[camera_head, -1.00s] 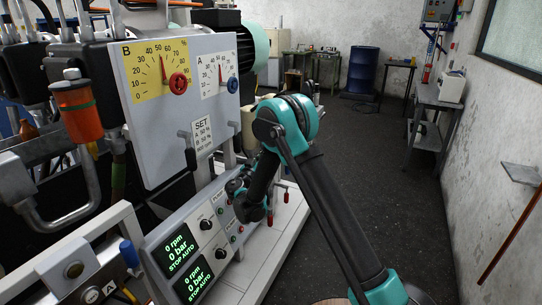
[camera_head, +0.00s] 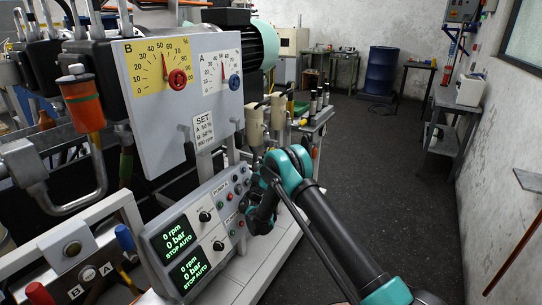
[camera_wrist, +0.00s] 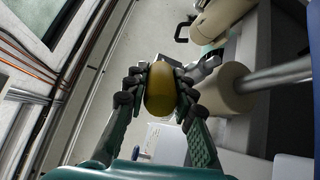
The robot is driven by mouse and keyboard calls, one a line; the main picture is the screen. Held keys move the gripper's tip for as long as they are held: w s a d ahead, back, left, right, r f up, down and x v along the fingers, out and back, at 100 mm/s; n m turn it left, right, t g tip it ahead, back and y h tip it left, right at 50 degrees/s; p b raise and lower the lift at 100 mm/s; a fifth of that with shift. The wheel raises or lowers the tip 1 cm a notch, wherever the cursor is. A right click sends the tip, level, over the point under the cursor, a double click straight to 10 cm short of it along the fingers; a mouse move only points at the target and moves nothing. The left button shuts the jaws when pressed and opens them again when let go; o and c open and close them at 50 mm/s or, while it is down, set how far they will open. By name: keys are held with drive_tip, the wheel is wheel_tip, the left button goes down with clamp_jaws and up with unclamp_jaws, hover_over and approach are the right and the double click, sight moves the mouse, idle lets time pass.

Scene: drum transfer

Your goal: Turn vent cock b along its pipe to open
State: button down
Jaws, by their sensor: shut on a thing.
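In the wrist view my gripper (camera_wrist: 160,76) is shut around a rounded yellow-olive handle (camera_wrist: 160,96), with a finger on each side of it. A grey metal part shows just beyond the handle. I see no label on it, so I cannot tell from the picture whether it is vent cock b, or how its lever lies to its pipe. In the head view my arm reaches down beside the pump panel (camera_head: 191,252), and its end hides the fingers and what they hold.
A gauge board (camera_head: 186,114) with dials B and A stands at upper left. Cream cylinders (camera_head: 254,125) stand behind my arm. A cream cylinder (camera_wrist: 224,92) with a metal rod is close right of the fingers in the wrist view. The dark floor (camera_head: 385,170) at right is clear.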

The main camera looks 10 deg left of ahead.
idle(0.5)
drive_tip(key=c, duration=1.3)
unclamp_jaws()
drive_tip(key=shift+o, duration=0.2)
drive_tip(key=v, duration=0.3)
drive_tip(key=shift+w, duration=0.1)
drive_tip(key=s+a, duration=0.4)
drive_tip(key=s, duration=0.7)
drive_tip(key=shift+s, duration=0.2)
